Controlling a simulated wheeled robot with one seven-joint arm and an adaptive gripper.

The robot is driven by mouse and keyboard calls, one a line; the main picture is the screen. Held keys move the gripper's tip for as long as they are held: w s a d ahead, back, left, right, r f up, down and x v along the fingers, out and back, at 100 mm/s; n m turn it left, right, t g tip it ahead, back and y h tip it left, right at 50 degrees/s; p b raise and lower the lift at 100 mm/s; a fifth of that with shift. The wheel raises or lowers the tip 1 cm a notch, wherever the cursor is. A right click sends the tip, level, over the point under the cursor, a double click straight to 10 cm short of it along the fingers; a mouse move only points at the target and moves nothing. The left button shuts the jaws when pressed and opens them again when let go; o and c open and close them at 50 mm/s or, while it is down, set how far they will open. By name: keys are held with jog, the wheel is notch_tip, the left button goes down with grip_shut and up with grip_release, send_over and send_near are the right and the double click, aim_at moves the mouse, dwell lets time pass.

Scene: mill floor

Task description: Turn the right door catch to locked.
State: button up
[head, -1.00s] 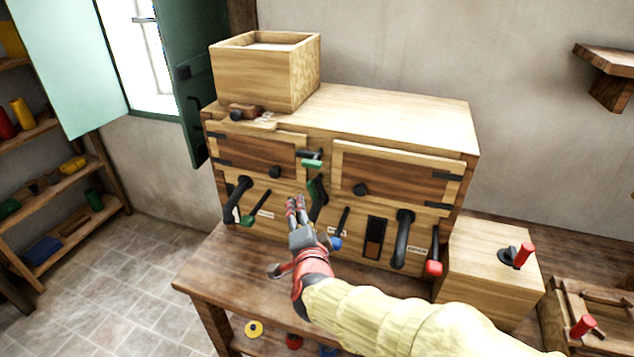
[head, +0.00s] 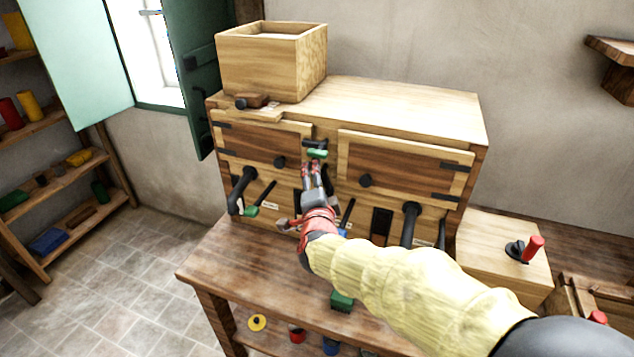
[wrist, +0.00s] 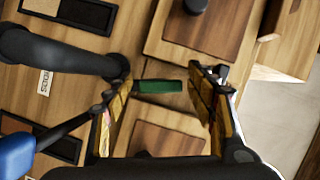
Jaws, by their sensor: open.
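A catch with a green handle (head: 317,154) sits at the gap between the two front doors of the wooden cabinet; a black piece shows just above it. The right door (head: 400,165) looks shut. My gripper (head: 312,167) is at the catch, just below the green handle in the head view. In the wrist view the green handle (wrist: 160,86) lies across the space between my open fingers. I cannot tell whether either finger touches it. The gripper hides part of the cabinet front beneath the catch.
Black curved handles (head: 241,190) (head: 409,222) and a small green-ended lever (head: 251,211) stick out from the lower front. A blue-ended lever (wrist: 15,155) is close to my gripper. An open wooden box (head: 270,65) stands on top. A red-handled crank (head: 533,246) is at right.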

jog(key=c, duration=1.1)
jog(key=shift+c, duration=0.3)
